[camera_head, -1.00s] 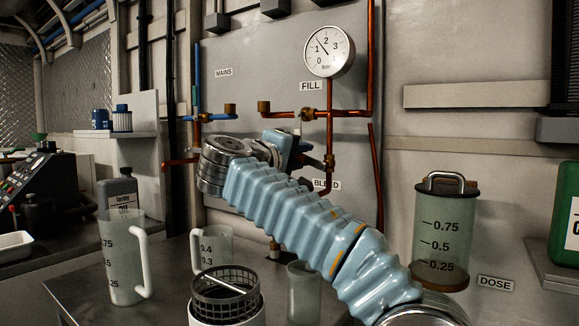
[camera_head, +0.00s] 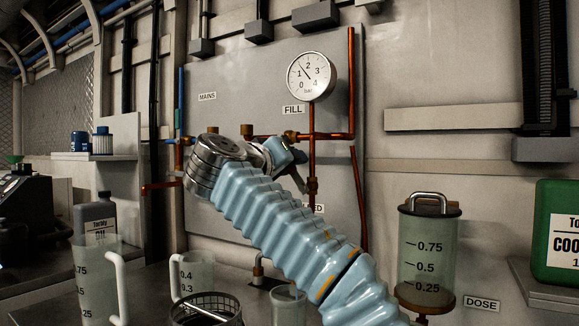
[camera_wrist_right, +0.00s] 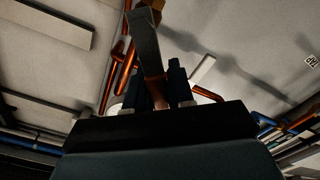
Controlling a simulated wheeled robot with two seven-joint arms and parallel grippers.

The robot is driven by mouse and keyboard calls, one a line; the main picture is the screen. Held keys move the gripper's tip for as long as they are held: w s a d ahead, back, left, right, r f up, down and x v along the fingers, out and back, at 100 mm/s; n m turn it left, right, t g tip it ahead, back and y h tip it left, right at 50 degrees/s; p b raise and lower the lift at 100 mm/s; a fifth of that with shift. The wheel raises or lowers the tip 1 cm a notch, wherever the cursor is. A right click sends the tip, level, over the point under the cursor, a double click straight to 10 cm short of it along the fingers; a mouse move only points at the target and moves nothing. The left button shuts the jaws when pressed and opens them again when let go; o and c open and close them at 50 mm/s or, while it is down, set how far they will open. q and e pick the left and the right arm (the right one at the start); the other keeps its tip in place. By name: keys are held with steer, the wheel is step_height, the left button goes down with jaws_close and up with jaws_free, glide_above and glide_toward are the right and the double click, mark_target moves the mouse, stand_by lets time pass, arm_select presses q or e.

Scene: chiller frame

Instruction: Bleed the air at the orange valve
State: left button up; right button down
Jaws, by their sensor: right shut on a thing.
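My right gripper (camera_head: 292,160) reaches the copper pipework on the grey wall panel. In the right wrist view its dark fingers (camera_wrist_right: 163,88) are shut on a flat lever (camera_wrist_right: 146,45), which looks orange-brown between them and greyer above. I take it for the orange valve's lever; the valve body is mostly hidden by my wrist. Beside the gripper, a copper pipe (camera_head: 312,155) runs down from the pressure gauge (camera_head: 312,76), whose needle points up and left, near 1 to 2. The BLEED label (camera_head: 319,208) is partly covered by my arm. My left gripper is not in view.
The DOSE vessel (camera_head: 428,245) is on the right, near a green coolant can (camera_head: 556,235).

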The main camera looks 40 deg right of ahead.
steer(key=shift+f, duration=0.1)
stand_by(0.3)
steer(key=c, duration=1.1)
jaws_free()
steer(key=shift+o, duration=0.2)
steer(key=shift+s, duration=0.1)
steer(key=shift+r, duration=0.2)
